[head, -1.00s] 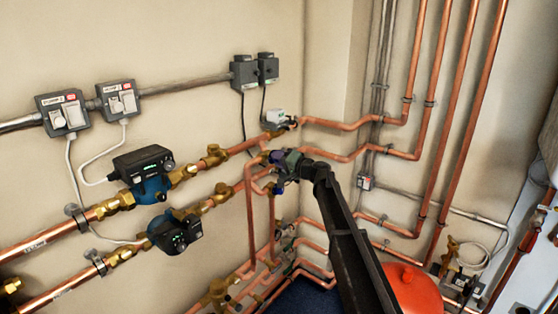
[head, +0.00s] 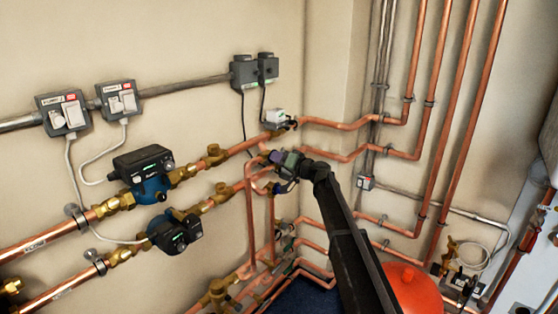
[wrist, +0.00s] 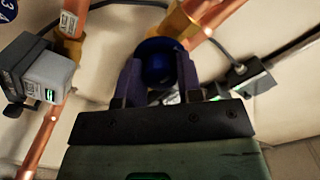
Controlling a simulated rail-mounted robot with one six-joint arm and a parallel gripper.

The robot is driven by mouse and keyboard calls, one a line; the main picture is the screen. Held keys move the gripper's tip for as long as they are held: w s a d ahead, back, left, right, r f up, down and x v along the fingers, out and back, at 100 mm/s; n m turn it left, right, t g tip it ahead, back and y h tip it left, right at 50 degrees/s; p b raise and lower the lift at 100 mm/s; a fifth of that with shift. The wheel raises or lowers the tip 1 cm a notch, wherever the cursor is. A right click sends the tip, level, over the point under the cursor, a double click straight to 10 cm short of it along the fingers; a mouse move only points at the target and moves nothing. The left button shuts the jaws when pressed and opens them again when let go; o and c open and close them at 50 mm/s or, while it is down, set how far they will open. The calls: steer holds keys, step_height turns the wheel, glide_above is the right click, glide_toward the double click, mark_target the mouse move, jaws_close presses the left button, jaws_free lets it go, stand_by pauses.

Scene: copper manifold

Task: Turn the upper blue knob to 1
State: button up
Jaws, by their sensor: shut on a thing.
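The upper blue knob (wrist: 158,62) shows in the wrist view, round and dark blue, between the two purple fingers of my gripper (wrist: 159,75). The fingers are shut on it, one on each side. In the head view my gripper (head: 276,157) is at the copper pipework left of the room corner, with the arm reaching up from the lower right. There the knob is mostly hidden by my gripper. A second blue knob (head: 276,188) shows just below. I cannot read any marking on the upper knob.
A grey actuator box (head: 276,118) sits just above my gripper; a similar grey box (wrist: 48,75) is at the left of the wrist view. Copper pipes (head: 340,126) run close by on both walls. A red vessel (head: 408,288) stands beside my arm, lower right.

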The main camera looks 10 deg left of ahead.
steer(key=o, duration=0.9)
steer(key=v, duration=1.1)
